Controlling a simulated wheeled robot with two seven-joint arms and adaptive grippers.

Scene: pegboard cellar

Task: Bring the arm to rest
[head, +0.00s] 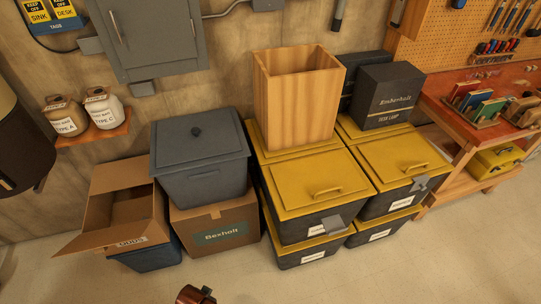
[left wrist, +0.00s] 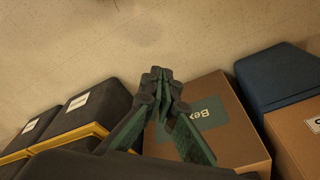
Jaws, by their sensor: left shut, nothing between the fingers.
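My left gripper (left wrist: 160,82) shows in the left wrist view, its dark grey and green fingers closed together with nothing between them. Behind it in that view is the brown Bexholt carton (left wrist: 233,128); I cannot tell the distance between them. The fingers hide part of the carton's label. I cannot make out the left gripper in the head view. My right gripper shows in neither view.
Black crates with yellow lids (head: 318,179), the Bexholt carton (head: 217,233), a grey lidded bin (head: 202,167) and an open carton (head: 113,243) stand along the wall. A wooden bin (head: 297,105) stands on the crates. The floor (head: 440,265) in front is mostly clear.

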